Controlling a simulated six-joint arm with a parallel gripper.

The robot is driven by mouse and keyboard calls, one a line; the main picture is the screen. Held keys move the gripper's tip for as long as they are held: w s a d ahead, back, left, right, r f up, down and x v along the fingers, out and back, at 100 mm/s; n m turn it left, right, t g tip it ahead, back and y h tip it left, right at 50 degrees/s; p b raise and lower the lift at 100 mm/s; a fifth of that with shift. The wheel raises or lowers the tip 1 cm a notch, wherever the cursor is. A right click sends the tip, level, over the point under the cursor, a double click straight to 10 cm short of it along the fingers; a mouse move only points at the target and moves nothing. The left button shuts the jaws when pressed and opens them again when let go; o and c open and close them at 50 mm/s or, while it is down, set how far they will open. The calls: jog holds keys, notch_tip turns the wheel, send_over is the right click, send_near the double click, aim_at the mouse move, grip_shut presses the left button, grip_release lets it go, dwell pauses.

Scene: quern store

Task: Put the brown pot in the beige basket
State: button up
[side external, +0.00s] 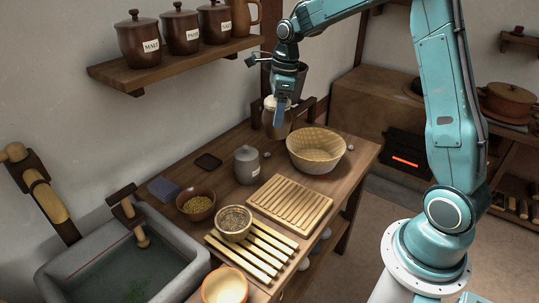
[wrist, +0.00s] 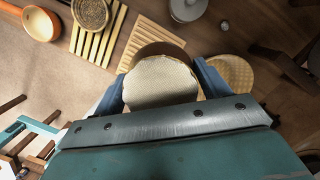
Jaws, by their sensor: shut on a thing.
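My gripper (side external: 280,118) points down and is shut on the brown pot (side external: 269,125), which has a pale beige top. In the wrist view the blue fingers of my gripper (wrist: 160,86) stand on either side of the pot, whose pale top and brown side (wrist: 150,52) show. The beige basket (side external: 303,160) is a wide woven bowl on the bench, right of and nearer than the pot in the side view. In the wrist view the basket (wrist: 240,76) is partly hidden behind the right finger. I cannot tell whether the pot's base touches the bench.
A grey lidded jar (side external: 247,166) stands left of the basket. A ribbed wooden board (side external: 290,201) and a slatted rack (side external: 262,243) lie in front. A wall shelf (side external: 180,63) with labelled jars hangs at the upper left.

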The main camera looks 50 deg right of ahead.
jog(key=s+d+f+m, duration=0.1)
jog(key=d+m, duration=0.3)
jog(key=d, duration=1.8)
jog(key=shift+s+f+h, duration=0.15)
jog(key=shift+s+h, duration=0.15)
jog(key=shift+s, duration=0.1)
jog(key=shift+f, duration=0.1)
notch_tip(320, 180, down, 16)
jog(key=shift+r, duration=0.2)
jog(key=shift+f, duration=2.1)
jog(key=shift+f, duration=0.15)
